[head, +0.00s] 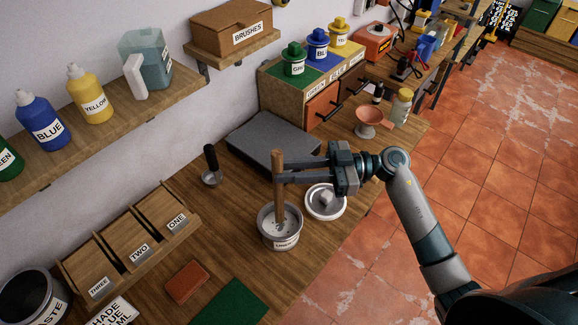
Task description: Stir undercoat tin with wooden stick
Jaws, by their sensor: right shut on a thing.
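The undercoat tin (284,240) stands open on the wooden bench, with pale paint inside and a partly readable label on its front. The wooden stick (279,190) stands nearly upright with its lower end in the tin. My right gripper (281,173) reaches in from the right and is shut on the upper part of the stick, above the tin. The stick's tip is hidden in the tin. A round lid (325,202) with a pale knob-like thing on it lies just right of the tin. My left gripper is not in view.
A grey slab (262,140) lies behind the stick. A ladle-like tool (211,170) stands behind left. A copper funnel-like cup (369,121) stands back right.

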